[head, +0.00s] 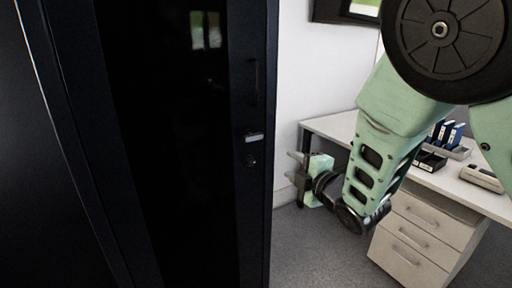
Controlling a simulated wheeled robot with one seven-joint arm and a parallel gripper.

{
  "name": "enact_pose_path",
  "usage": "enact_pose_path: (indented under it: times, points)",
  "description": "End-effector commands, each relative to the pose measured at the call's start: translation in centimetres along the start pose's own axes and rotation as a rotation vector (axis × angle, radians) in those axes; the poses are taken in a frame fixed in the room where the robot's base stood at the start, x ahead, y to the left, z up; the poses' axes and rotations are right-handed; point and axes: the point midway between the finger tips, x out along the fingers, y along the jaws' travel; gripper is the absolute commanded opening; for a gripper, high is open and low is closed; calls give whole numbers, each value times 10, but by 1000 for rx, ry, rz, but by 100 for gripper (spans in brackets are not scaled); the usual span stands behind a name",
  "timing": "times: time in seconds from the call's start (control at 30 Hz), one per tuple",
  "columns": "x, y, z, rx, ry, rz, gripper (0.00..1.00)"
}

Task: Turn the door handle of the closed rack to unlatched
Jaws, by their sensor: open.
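The closed rack (172,180) is a tall dark cabinet with a glossy black door, filling the left half of the head view. Its door handle is a small pale lever (254,138) near the door's right edge, lying roughly level. A round lock-like spot (250,161) sits just below it. My gripper (295,167) is to the right of the rack and a little lower than the lever in the picture. Its two grey fingers point left and are apart, with nothing visible between them. It does not appear to touch the handle; its distance from the door is hard to judge.
A white desk (335,127) with drawers (417,235) stands behind my arm on the right. Blue binders (446,133) and a beige device (482,178) are on it. A pale wall (305,80) is behind. Grey floor (310,250) shows clear between rack and drawers.

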Motion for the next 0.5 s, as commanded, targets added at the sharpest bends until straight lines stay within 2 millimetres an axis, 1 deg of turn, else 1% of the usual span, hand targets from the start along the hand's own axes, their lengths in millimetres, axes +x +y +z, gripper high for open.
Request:
enact_pose_path:
  times: [0.1,0.27,0.37,0.5]
  points:
    - [5,3,-4,-101,45,69,42]
    - [14,8,-7,-139,63,98,42]
    - [27,10,-8,-138,62,97,42]
    - [54,13,-9,-137,61,97,42]
